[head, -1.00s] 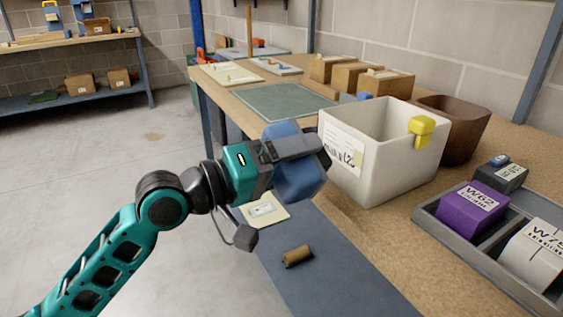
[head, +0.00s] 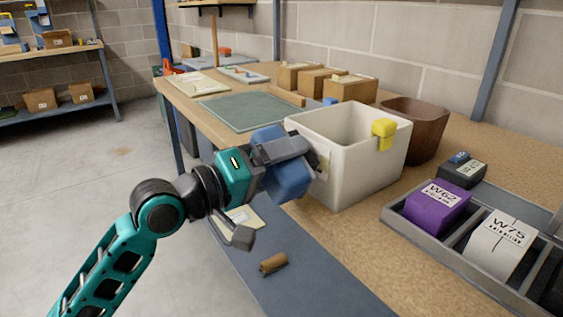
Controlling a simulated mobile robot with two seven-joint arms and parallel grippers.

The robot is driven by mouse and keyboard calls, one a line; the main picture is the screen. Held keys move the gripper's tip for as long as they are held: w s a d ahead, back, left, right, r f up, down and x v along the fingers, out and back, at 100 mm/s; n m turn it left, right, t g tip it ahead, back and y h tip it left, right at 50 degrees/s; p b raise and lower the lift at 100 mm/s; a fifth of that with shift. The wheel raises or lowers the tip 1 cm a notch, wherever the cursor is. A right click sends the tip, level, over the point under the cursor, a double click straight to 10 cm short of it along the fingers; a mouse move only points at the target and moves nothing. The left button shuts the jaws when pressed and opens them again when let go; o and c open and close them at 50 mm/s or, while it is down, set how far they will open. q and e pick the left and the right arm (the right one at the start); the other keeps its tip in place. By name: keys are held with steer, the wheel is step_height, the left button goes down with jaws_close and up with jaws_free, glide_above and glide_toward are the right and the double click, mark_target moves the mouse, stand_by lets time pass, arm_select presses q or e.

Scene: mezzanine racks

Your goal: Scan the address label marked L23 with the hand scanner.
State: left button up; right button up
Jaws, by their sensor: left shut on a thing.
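My left gripper (head: 284,152) is shut on a blue block-like thing (head: 286,182), which looks like the hand scanner; the fingers hide part of it. The gripper holds it in the air just in front of the left face of a white bin (head: 362,166). A pale label (head: 323,163) on that face is mostly hidden behind the gripper, and its marking cannot be read now. I cannot tell whether the held thing touches the bin. My right gripper is not in view.
A yellow clip (head: 384,130) hangs on the bin's rim. A grey tray (head: 402,221) at the right holds boxes marked W62 (head: 437,205) and W75 (head: 497,245).

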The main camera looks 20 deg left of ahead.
arm_select(q)
steer(key=shift+w+d+p, duration=0.45)
steer(key=shift+w+p, duration=0.15)
stand_by(0.7)
steer(key=v, duration=0.7)
stand_by(0.5)
stand_by(0.8)
